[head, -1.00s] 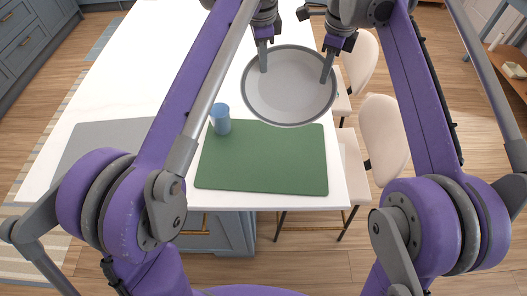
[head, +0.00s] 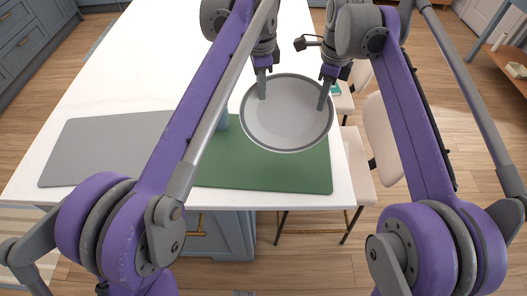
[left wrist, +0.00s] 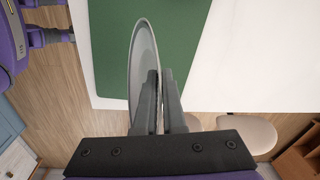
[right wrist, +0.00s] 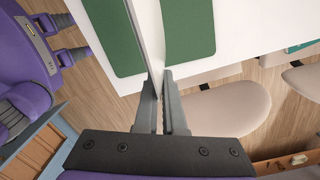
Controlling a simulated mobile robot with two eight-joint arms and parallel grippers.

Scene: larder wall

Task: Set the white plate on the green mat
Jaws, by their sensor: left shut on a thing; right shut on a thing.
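The white plate (head: 287,112) with a grey rim is held up by both my grippers and overlaps the far part of the green mat (head: 280,172) in the head view. My left gripper (head: 262,90) is shut on the plate's far left rim. My right gripper (head: 323,98) is shut on its far right rim. In the left wrist view the plate (left wrist: 144,65) stands nearly edge-on between the fingers, over the green mat (left wrist: 190,45). In the right wrist view the plate (right wrist: 150,40) also shows edge-on, with the green mat (right wrist: 190,28) beyond it.
A blue cup (head: 222,122) stands at the mat's far left, partly hidden by my left arm. A grey mat (head: 100,150) lies to the left on the white counter (head: 130,75). Pale chairs (head: 383,140) stand along the counter's right side.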

